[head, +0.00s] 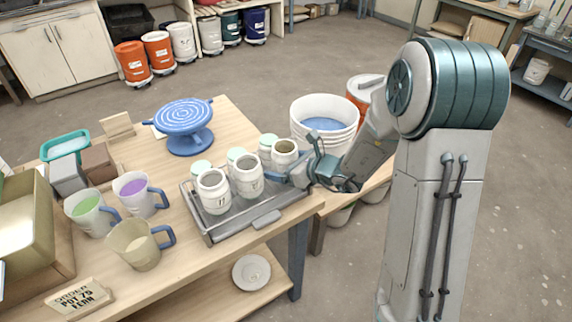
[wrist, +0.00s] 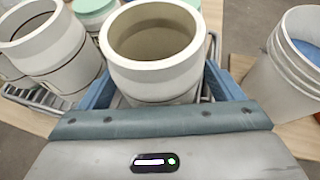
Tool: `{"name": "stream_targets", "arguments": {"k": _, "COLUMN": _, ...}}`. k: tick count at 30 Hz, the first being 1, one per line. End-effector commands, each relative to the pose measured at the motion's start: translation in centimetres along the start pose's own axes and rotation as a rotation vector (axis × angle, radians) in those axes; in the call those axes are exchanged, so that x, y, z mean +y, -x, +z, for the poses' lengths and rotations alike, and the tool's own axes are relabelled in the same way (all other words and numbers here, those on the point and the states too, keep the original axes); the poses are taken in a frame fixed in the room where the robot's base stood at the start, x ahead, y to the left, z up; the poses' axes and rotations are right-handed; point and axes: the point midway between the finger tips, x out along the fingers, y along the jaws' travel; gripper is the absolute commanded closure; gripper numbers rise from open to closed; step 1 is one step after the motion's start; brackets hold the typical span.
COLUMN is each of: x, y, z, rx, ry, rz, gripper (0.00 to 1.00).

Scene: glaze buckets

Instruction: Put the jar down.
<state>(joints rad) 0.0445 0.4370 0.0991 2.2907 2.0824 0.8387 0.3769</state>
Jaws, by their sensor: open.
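An open white jar (head: 284,153) with a dark brownish inside stands upright at the right end of the grey metal tray (head: 262,220) on the wooden table. My gripper (head: 294,173) is at this jar, reaching in from the right. In the wrist view the jar (wrist: 153,80) sits between the two blue fingers, one on each side. The fingers look spread around it. The jar's base is hidden, so its contact with the tray does not show clearly.
Two more open white jars (head: 213,191) (head: 247,176) stand on the tray, with pale-green-lidded jars (head: 236,154) behind. A white bucket (head: 323,118) with blue content is behind my gripper. A blue turntable (head: 184,125) and several measuring jugs (head: 140,247) are to the left.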

Motion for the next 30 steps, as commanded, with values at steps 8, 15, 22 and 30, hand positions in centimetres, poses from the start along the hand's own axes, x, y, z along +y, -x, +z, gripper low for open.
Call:
{"name": "stream_targets", "arguments": {"k": 8, "x": -0.1, "y": 2.5, "z": 0.3, "rx": -0.002, "ry": 0.002, "rz": -0.004, "gripper": 0.13}}
{"name": "stream_targets", "arguments": {"k": 15, "x": -0.1, "y": 7.7, "z": 0.4, "rx": -0.002, "ry": 0.002, "rz": -0.005, "gripper": 0.13}}
{"name": "stream_targets", "arguments": {"k": 22, "x": -0.1, "y": 11.2, "z": 0.3, "rx": 0.000, "ry": 0.001, "rz": -0.002, "gripper": 0.13}}
{"name": "stream_targets", "arguments": {"k": 30, "x": 2.4, "y": 12.7, "z": 1.0, "rx": 0.034, "ry": 0.161, "rz": 0.083, "gripper": 0.13}}
